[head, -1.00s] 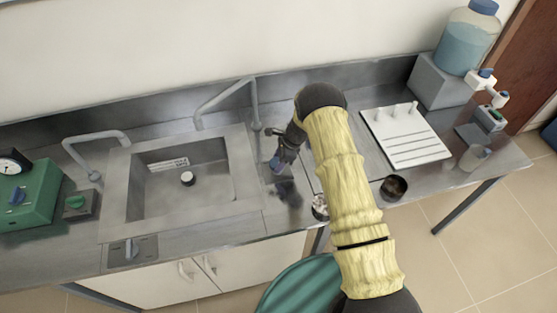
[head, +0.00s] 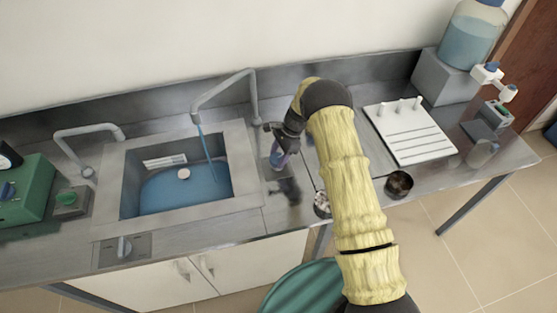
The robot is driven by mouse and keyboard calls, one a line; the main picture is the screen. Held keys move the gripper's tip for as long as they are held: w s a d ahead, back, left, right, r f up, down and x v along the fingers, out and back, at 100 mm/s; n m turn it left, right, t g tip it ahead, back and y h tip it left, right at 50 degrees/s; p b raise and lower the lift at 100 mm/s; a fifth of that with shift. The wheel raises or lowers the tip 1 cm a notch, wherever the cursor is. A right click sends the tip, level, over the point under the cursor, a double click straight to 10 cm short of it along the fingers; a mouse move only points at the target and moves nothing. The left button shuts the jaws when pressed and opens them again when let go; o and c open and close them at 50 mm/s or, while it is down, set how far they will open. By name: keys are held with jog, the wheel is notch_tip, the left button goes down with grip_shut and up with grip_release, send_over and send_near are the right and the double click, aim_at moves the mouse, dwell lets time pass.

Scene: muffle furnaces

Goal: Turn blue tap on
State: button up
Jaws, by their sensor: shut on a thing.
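The blue tap handle (head: 275,160) is on the counter just right of the sink (head: 242,160). My gripper (head: 278,150) is over it and shut on it, with its fingers partly hidden by my wrist. The tall spout (head: 222,92) behind the sink pours a thin stream of blue water (head: 206,145) into the basin. Blue water covers the basin floor, around a small white round piece (head: 184,174).
A second spout (head: 88,134), a green-knobbed tap (head: 68,198) and a green device (head: 22,190) are at the left. A white pegged board (head: 410,132), dark bowl (head: 398,184) and glass beaker (head: 482,153) stand right of my arm.

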jog(key=shift+w+n+g+h+b, duration=0.15)
jog(key=shift+n+g+h+b, duration=0.25)
jog(key=shift+n+b, duration=0.85)
jog(key=shift+n, duration=0.25)
jog(key=o, duration=1)
jog(key=shift+c, duration=0.2)
jog(key=b+v, duration=0.3)
jog(key=v, duration=1.4)
jog(key=shift+r, duration=0.2)
